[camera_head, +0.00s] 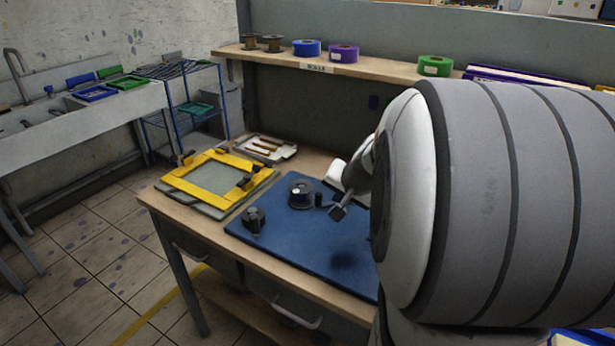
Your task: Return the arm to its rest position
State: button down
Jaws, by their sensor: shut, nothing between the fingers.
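My gripper (337,213) shows as a small dark tip above the blue mat (290,255) on the workbench, and its jaws are shut with nothing visible in them. My large grey and white arm fills the right side of the view and hides the right part of the bench. A dark spool (300,193) stands on the mat just left of my gripper. A small dark object (254,219) sits at the mat's left edge.
A yellow frame (180,178) lies on the bench at the left. Behind it is a tray (287,152) with wooden-handled tools. A shelf (385,75) with blue, purple and green rolls runs along the back. A sink counter stands at far left; floor between is clear.

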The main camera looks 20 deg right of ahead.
jog(key=s+a+f+n+g, duration=0.1)
jog(key=s+a+n+g, duration=0.3)
jog(key=s+a+n, duration=0.6)
jog(key=s+a, duration=0.5)
jog(key=a, duration=0.3)
jog(key=shift+s+f+g+y, duration=0.3)
jog(key=shift+s+g, duration=0.1)
